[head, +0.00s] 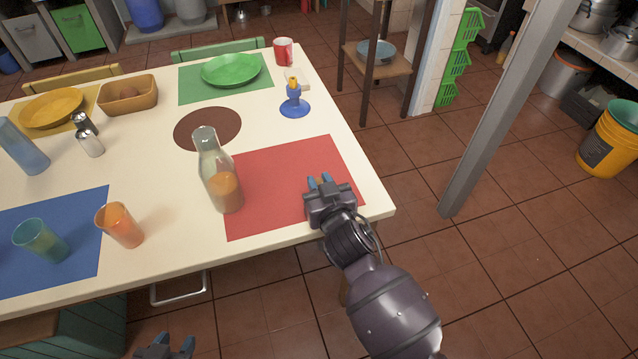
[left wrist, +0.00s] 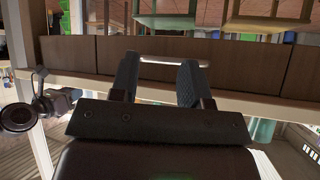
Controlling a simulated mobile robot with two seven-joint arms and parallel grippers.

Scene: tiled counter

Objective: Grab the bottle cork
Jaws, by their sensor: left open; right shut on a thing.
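The clear glass bottle (head: 204,150), part filled with orange liquid, stands upright on the table by the left edge of the red placemat. I see no cork on its neck. My right gripper (head: 322,181) is over the right part of the red placemat, to the right of the bottle. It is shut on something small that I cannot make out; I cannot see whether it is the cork. My left gripper (head: 168,345) is low at the bottom edge, in front of the table. In the left wrist view its fingers (left wrist: 158,72) are apart and empty.
An orange cup (head: 120,226) and a teal cup (head: 41,240) stand left of the bottle. A blue candle holder (head: 295,108) stands behind the red placemat (head: 285,190). A metal drawer handle (head: 180,288) is under the table's front edge, beyond my left fingers.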

